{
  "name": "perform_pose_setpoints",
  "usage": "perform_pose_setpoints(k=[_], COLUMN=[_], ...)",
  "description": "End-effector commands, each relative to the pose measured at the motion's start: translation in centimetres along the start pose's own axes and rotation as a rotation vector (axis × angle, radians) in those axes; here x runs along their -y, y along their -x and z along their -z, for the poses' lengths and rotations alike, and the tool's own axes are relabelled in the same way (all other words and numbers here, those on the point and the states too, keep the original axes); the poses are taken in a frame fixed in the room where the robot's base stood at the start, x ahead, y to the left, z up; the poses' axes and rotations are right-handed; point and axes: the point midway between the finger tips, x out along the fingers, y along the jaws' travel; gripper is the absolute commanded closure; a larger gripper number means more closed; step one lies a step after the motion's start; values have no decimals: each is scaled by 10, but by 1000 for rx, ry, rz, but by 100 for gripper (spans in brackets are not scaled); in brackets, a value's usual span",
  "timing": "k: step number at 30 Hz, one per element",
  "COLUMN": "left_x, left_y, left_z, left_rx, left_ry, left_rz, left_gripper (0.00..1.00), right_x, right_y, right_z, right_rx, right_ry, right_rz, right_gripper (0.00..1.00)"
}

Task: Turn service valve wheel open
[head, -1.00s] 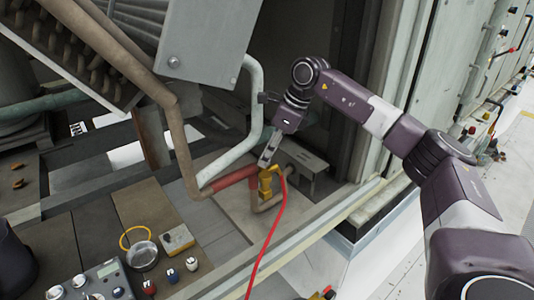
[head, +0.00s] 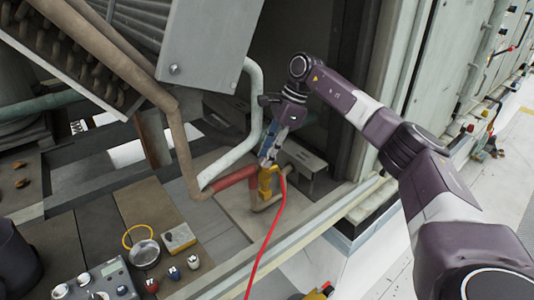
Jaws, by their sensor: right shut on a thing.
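The brass-yellow service valve (head: 265,183) sits low in the open unit, where a red-coated pipe (head: 234,178) meets a tan pipe. A red hose runs down from its yellow fitting. My right gripper (head: 267,161) points down onto the top of the valve and is shut on the valve wheel. The wheel itself is mostly hidden by the fingers, so I cannot tell how far it is turned.
The red hose (head: 267,241) crosses the unit's front sill. A pale green pipe (head: 240,148) stands close left of my gripper. A grey bracket (head: 305,157) stands just right. A gauge (head: 144,253) and a control box (head: 97,283) lie front left.

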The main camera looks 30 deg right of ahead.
Motion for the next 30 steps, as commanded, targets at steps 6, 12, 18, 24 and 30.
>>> perform_pose_setpoints(k=[6, 12, 18, 24, 30], left_x=[0, 0, 0, 2, 1], left_y=[0, 0, 0, 0, 0], left_z=[0, 0, 0, -2, -1], left_rx=[0, 0, 0, 2, 1], left_ry=[0, 0, 0, 0, 0], left_rz=[0, 0, 0, 2, 1], left_gripper=[60, 60, 60, 60, 60], right_x=[0, 0, 0, 1, 1], right_y=[0, 0, 0, 5, 37], right_z=[0, 0, 0, 0, 0], right_rx=[-2, -2, -1, 0, 2], right_ry=[0, 0, -1, -1, -1], right_rz=[1, 1, 1, 2, 5], right_gripper=[99, 63, 57, 57, 57])
